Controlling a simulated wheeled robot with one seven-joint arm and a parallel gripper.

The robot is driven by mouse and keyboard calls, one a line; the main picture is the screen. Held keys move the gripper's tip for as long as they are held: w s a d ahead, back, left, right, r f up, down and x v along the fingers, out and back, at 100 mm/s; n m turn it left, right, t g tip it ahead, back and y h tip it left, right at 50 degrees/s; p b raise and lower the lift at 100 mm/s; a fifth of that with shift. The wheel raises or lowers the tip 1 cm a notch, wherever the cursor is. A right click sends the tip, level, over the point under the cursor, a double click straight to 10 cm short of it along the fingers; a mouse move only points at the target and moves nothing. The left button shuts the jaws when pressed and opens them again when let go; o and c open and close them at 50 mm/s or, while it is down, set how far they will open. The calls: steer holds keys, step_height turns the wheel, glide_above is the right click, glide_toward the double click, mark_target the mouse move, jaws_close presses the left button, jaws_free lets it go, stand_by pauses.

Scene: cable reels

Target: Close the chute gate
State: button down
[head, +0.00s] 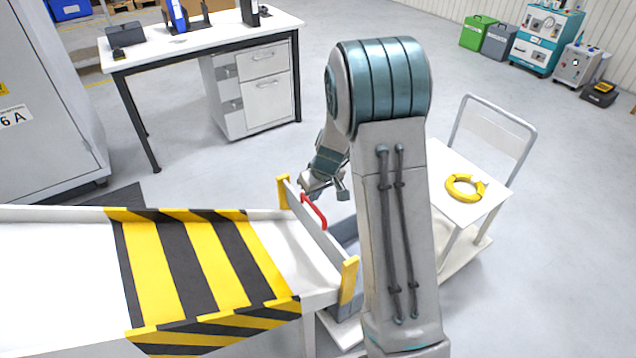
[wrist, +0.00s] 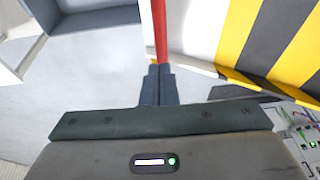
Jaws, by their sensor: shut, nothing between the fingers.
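The chute gate (head: 318,236) is a grey panel across the right end of the chute (head: 60,255), standing between two yellow posts (head: 348,280). A red handle (head: 314,212) is on its upper part. In the wrist view the handle shows as a red bar (wrist: 160,30) just beyond my fingertips. My gripper (head: 324,188) is just behind the handle in the head view. In the wrist view my gripper (wrist: 158,72) is shut and empty, its fingertips together. I cannot tell whether they touch the handle. The gate's lower edge is partly hidden.
A grey-blue bin (head: 345,232) stands below the chute end, partly behind my arm. A white cart (head: 455,212) with a yellow ring (head: 465,187) is at right. A white desk (head: 200,42) stands behind. Open floor lies between desk and cart.

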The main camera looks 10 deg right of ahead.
mark_target(315, 219)
steer(key=shift+a+f, duration=0.1)
steer(key=shift+f, duration=0.35)
steer(key=f+b, duration=0.9)
steer(key=shift+s+f, duration=0.1)
steer(key=shift+s, duration=0.1)
steer(key=shift+f, duration=0.1)
